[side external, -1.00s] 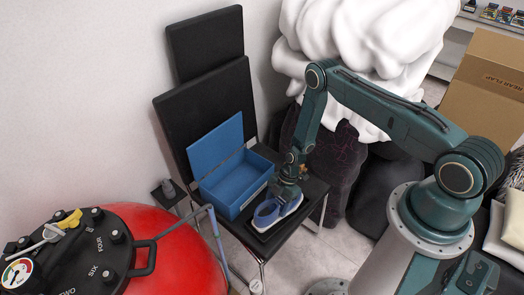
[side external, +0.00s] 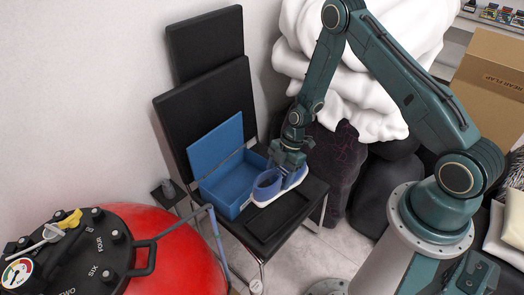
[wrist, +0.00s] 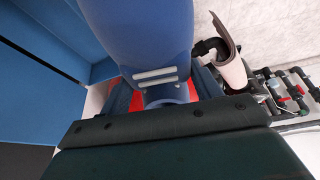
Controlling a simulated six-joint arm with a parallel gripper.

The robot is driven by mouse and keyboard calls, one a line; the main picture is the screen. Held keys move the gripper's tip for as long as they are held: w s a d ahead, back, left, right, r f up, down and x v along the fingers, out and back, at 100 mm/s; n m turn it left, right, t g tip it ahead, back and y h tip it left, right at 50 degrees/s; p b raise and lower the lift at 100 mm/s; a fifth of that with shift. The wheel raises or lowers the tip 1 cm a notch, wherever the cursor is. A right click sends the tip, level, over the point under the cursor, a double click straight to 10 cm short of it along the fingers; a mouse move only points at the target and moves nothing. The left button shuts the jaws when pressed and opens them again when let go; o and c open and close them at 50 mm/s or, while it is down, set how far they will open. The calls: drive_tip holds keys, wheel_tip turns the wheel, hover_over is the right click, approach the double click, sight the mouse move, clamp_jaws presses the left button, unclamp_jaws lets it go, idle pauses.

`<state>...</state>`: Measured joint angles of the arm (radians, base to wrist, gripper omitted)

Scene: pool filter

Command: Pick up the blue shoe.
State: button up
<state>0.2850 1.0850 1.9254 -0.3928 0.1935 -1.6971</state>
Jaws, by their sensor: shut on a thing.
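The blue shoe (side external: 267,187) has a white sole and is in my gripper (side external: 287,165), raised above the black chair seat in the side view. My gripper is shut on the shoe's upper, toward its right end. In the wrist view the blue shoe (wrist: 137,35) fills the upper middle, close against the dark edge of my gripper (wrist: 170,118). The fingertips' contact is partly hidden by the shoe and the gripper body.
An open blue box (side external: 232,185) stands on the black chair (side external: 270,222), left of the shoe. A red pool filter (side external: 185,262) with a black top is at the lower left. A white puffy heap (side external: 370,100) is behind my arm.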

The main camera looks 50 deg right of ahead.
drive_tip(key=shift+r, duration=0.95)
